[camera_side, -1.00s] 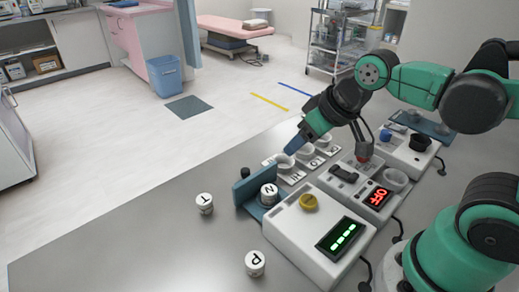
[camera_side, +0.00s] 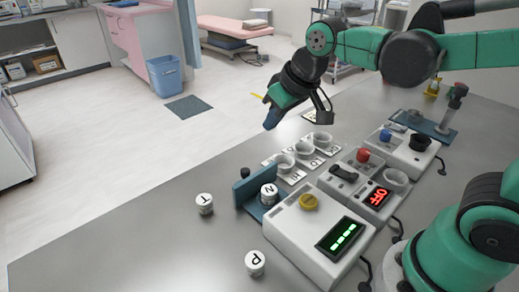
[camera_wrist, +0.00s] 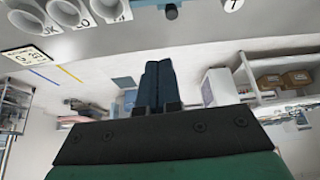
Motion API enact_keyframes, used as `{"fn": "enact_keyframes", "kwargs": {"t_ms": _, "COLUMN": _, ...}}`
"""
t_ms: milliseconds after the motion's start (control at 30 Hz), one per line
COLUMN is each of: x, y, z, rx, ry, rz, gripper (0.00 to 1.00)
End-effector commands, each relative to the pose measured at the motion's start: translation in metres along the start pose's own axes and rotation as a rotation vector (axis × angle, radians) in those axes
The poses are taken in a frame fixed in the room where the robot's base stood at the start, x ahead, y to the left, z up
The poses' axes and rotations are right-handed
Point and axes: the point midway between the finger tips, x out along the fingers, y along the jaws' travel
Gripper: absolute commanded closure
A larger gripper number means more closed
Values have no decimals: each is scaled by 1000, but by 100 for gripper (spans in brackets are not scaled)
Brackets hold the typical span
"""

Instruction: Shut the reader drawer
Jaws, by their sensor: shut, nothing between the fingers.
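A white container marked N (camera_side: 268,193) stands in the drawer. My gripper (camera_side: 270,125) is shut and empty, raised above and behind the drawer, apart from it. In the wrist view its dark blue fingers (camera_wrist: 157,85) are together.
White cups (camera_side: 303,151) sit on labelled plates behind the reader. A device with a red OFF display (camera_side: 379,197) stands right of it. The table's left part is clear.

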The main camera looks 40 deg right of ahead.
Motion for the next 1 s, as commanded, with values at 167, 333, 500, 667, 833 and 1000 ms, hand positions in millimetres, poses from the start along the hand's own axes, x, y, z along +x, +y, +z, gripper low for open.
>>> {"fn": "enact_keyframes", "kwargs": {"t_ms": 167, "x": 29, "y": -14, "z": -37, "rx": -44, "ry": -83, "rz": -22, "gripper": 100}}
{"fn": "enact_keyframes", "kwargs": {"t_ms": 333, "x": 53, "y": -23, "z": -53, "rx": -70, "ry": -135, "rz": -34, "gripper": 100}}
{"fn": "enact_keyframes", "kwargs": {"t_ms": 500, "x": 64, "y": -26, "z": -57, "rx": -79, "ry": -152, "rz": -38, "gripper": 100}}
{"fn": "enact_keyframes", "kwargs": {"t_ms": 667, "x": 82, "y": -27, "z": -54, "rx": -79, "ry": -153, "rz": -37, "gripper": 100}}
{"fn": "enact_keyframes", "kwargs": {"t_ms": 833, "x": 114, "y": -28, "z": -49, "rx": -78, "ry": -152, "rz": -37, "gripper": 100}}
{"fn": "enact_keyframes", "kwargs": {"t_ms": 1000, "x": 141, "y": -29, "z": -45, "rx": -78, "ry": -151, "rz": -37, "gripper": 100}}
